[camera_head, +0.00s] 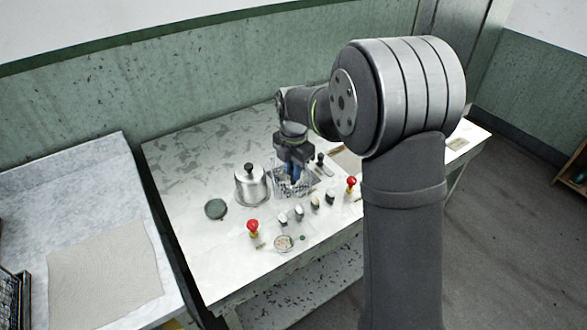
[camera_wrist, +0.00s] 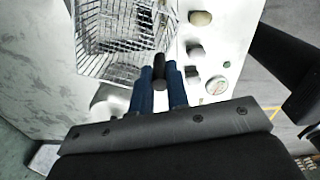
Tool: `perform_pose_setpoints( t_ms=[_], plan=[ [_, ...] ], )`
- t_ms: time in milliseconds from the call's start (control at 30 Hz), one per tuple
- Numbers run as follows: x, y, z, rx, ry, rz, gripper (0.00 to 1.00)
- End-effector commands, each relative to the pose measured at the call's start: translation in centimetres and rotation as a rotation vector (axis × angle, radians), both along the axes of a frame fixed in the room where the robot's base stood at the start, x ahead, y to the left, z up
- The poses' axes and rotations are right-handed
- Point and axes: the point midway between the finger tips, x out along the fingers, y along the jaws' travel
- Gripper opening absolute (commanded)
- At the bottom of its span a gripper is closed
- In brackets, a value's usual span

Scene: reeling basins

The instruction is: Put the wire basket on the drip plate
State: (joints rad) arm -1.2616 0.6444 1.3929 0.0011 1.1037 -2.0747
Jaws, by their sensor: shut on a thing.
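The wire basket (camera_head: 306,184) is a silver mesh box below my gripper (camera_head: 292,176), right of the metal pot. It fills the upper left of the wrist view (camera_wrist: 112,38). My gripper's blue fingers (camera_wrist: 160,88) are closed on a dark upright grip at the basket's near edge, which looks like its handle. I cannot tell whether the basket is resting or slightly raised. A dark green round disc (camera_head: 215,208), probably the drip plate, lies flat and empty left of the pot. The disc is not visible in the wrist view.
A lidded metal pot (camera_head: 251,186) stands between disc and basket. In front are several small knobs (camera_head: 299,213), a round gauge (camera_head: 284,243) and two red-topped pieces (camera_head: 252,226) (camera_head: 351,183). A beige cloth (camera_head: 103,272) lies on the left table. The white table's back left is clear.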

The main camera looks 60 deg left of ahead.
Motion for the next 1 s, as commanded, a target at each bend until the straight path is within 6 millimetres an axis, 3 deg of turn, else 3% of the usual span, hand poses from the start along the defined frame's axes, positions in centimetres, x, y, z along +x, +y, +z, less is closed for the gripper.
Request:
perform_pose_setpoints(
  t_ms=[200,233,333,700,867,1000],
  plan=[
    [0.0,0.0,-0.3,0.0,0.0,0.0,0.0],
    [0.0,0.0,-0.4,0.0,0.0,0.0,0.17],
    [0.0,0.0,-0.3,0.0,0.0,0.0,0.36],
    [0.0,0.0,0.3,0.001,0.0,0.0,0.36],
    [0.0,0.0,2.7,0.003,-0.001,0.0,0.36],
    [0.0,0.1,5.8,0.004,-0.001,0.0,0.36]
  ],
)
